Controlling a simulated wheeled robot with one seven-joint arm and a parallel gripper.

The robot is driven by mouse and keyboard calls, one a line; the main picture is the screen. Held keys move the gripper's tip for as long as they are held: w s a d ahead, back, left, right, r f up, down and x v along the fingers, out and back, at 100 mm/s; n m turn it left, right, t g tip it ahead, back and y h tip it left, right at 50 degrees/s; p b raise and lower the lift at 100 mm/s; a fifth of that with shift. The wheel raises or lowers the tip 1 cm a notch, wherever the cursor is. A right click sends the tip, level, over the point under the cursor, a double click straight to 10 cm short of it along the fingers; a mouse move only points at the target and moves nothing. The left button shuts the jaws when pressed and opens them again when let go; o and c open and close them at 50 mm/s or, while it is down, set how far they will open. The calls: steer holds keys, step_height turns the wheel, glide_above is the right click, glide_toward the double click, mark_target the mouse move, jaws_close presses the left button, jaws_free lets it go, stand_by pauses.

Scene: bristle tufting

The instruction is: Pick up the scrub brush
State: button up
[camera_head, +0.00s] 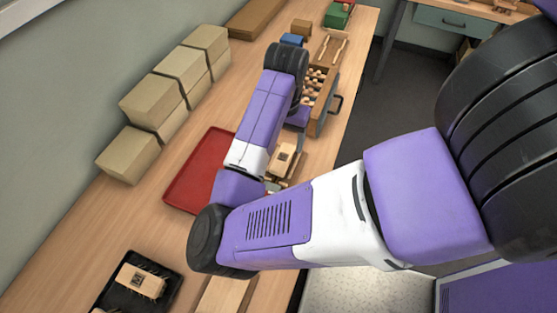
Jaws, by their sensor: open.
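A pale wooden brush block (284,158) with dark markings sits near the middle of the bench, just right of the red tray. My gripper (297,146) is at this block, with a grey finger showing by its upper right side; the rest is mostly hidden behind my arm. The jaws are open, and I cannot tell whether they touch the block. Another wooden brush (142,281), with bristles showing along its edge, lies in a black tray (173,263) at the lower left, away from my gripper. I cannot tell which of the two is the scrub brush.
The red tray (182,188) lies left of my forearm. Cardboard boxes (130,155) line the wall. A wooden box of small parts (326,100) stands behind my gripper, with a blue object (292,40) and a green one (337,17) farther back. Bare bench shows at the left.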

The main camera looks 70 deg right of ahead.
mark_target(283, 157)
steer(key=shift+a+f, duration=0.2)
steer(key=shift+f, duration=0.95)
steer(key=shift+w+d+f+p, duration=0.1)
steer(key=shift+f+p, duration=0.15)
steer(key=shift+f, duration=1.15)
steer(key=shift+w+f+p, duration=0.1)
steer(key=shift+f+p, duration=0.15)
steer(key=shift+f, duration=1.1)
steer(key=shift+c, duration=0.5)
jaws_close()
